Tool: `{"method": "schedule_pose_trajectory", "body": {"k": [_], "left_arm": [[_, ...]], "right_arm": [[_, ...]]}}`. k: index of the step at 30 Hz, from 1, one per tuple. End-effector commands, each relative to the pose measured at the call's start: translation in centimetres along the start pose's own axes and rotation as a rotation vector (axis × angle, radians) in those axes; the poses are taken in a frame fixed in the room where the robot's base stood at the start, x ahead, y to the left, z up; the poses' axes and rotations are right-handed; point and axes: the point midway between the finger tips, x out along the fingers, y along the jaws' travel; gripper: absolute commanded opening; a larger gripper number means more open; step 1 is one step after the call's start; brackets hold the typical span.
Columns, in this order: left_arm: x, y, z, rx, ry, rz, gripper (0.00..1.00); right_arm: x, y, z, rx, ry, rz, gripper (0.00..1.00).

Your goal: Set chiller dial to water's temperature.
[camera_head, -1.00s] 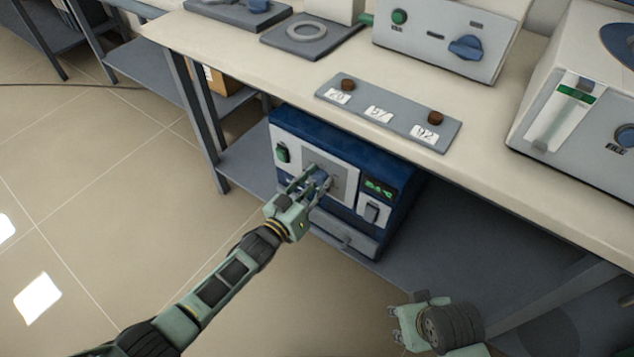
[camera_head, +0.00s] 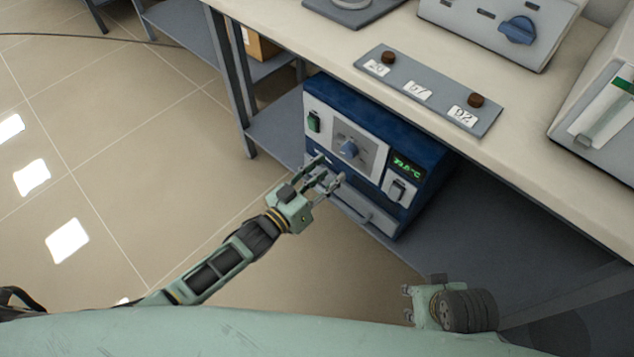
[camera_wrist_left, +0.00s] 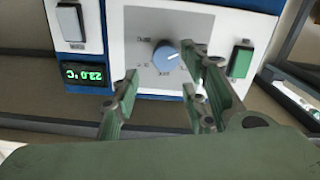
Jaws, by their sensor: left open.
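The chiller (camera_head: 428,168) is a blue box with a white front on the lower shelf. Its round blue dial (camera_head: 348,149) sits on a grey panel, and the dial also shows in the left wrist view (camera_wrist_left: 165,57). The green digital display (camera_head: 407,167) is lit; in the left wrist view the display (camera_wrist_left: 84,73) is upside down and seems to read about 22.0 °C. My left gripper (camera_head: 330,174) is open and empty in front of the chiller, just below the dial and apart from it. My right gripper (camera_head: 407,303) hangs at lower right, its jaw state unclear.
A green switch (camera_head: 313,122) and a white rocker switch (camera_head: 398,190) flank the dial. On the bench above lies a grey plate (camera_head: 440,110) with number cards and two brown knobs. Furnaces stand behind it. The floor at left is clear.

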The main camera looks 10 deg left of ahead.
Motion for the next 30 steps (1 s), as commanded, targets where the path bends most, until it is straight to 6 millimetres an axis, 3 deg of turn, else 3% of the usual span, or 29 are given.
{"method": "schedule_pose_trajectory", "body": {"k": [3,9,30], "left_arm": [[-2.3,0.0,0.1,0.0,-0.001,0.0,0.41],[-4.1,0.1,0.0,-0.002,0.001,0.001,0.41],[-4.3,0.1,0.3,0.0,-0.026,-0.024,0.41]], "right_arm": [[0.0,0.0,0.0,0.0,0.0,0.0,0.3],[0.0,0.0,0.0,0.0,-0.001,0.001,0.3],[0.0,0.0,0.0,0.0,-0.001,0.0,0.3]]}}
